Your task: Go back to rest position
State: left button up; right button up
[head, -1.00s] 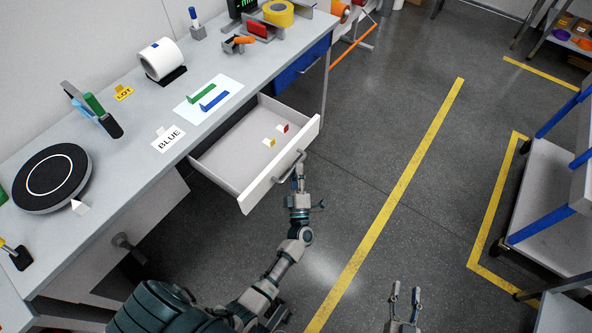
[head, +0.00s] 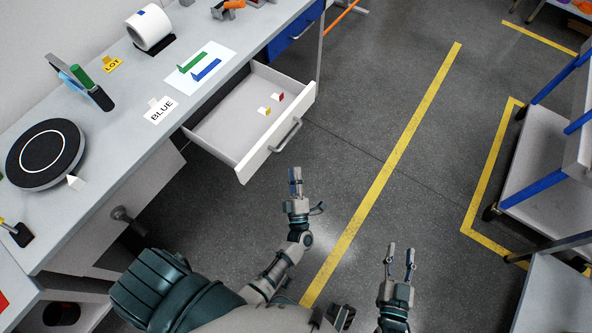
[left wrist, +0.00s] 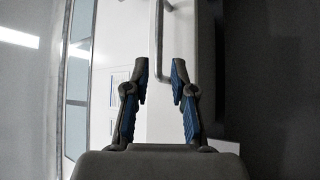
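My left gripper (head: 296,176) is in front of the open white drawer (head: 240,172), apart from its grey handle (head: 285,135). In the left wrist view its two blue-padded fingers (left wrist: 160,80) stand apart with nothing between them, and the drawer handle (left wrist: 158,40) shows beyond them. My right gripper (head: 401,258) is over the floor at the lower right, its two fingers apart and empty. The drawer is pulled out from the bench and holds small blocks, one red and white (head: 278,97) and one yellow and white (head: 264,111).
The bench (head: 140,130) carries a green bar (head: 193,63) and a blue bar (head: 206,70) on a white sheet, a BLUE card (head: 161,110), a white roll (head: 149,28) and a black round turntable (head: 45,153). A cart (head: 540,170) stands at right. The floor between is clear.

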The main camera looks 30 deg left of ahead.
pick_arm(q)
jog(key=shift+a, duration=0.25)
pick_arm(e)
jog(key=shift+a, duration=0.3)
